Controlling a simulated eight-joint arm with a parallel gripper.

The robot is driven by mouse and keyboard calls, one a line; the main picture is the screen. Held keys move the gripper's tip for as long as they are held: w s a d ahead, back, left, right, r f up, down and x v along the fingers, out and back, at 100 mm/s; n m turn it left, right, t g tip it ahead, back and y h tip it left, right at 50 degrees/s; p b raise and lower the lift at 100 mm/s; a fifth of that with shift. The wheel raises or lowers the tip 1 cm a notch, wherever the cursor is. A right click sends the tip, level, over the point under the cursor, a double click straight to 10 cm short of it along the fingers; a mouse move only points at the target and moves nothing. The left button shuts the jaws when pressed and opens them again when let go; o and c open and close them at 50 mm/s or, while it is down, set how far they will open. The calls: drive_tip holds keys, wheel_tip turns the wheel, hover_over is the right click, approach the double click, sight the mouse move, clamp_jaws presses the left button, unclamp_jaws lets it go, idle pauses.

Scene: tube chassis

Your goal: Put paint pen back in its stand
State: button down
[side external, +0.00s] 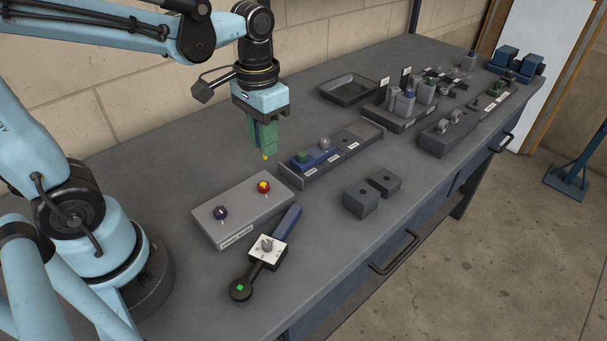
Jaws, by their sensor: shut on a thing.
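My gripper (262,137) hangs above the bench, its green fingers pointing down. It is shut on a slim thing, most likely the paint pen, mostly hidden by the fingers. Only a small yellow tip (265,157) shows clearly below them. A low grey block (242,205) with a label on its front stands below the gripper, and seems to be the stand. A dark purple round piece (220,213) and a red piece with a yellow centre (264,187) sit on its top. The yellow tip is above the block's far side, apart from it.
A long grey tray (345,153) with blue and green pieces lies to the right of the gripper. A black-ended tool with a white plate (266,249) lies in front of the block. Two dark blocks (361,199) stand to the right.

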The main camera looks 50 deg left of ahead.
drive_tip(key=w+d+f, duration=0.1)
drive_tip(key=w+d, duration=0.3)
drive_tip(key=w, duration=0.2)
drive_tip(key=w+d+f, duration=0.1)
drive_tip(key=w+d, duration=0.4)
drive_tip(key=w, duration=0.2)
drive_tip(key=w+d+f, duration=0.1)
drive_tip(key=w+d, duration=0.3)
drive_tip(key=w, duration=0.2)
drive_tip(key=shift+w+d, duration=0.15)
drive_tip(key=shift+w, duration=0.1)
drive_tip(key=shift+w+d+f, duration=0.15)
drive_tip(key=shift+d+f, duration=0.1)
drive_tip(key=shift+f, duration=0.65)
drive_tip(key=shift+w+d+f, duration=0.15)
drive_tip(key=shift+d+f, duration=0.05)
drive_tip(key=shift+f, duration=0.7)
drive_tip(key=shift+f, duration=0.4)
drive_tip(key=shift+f, duration=0.3)
drive_tip(key=shift+f, duration=0.7)
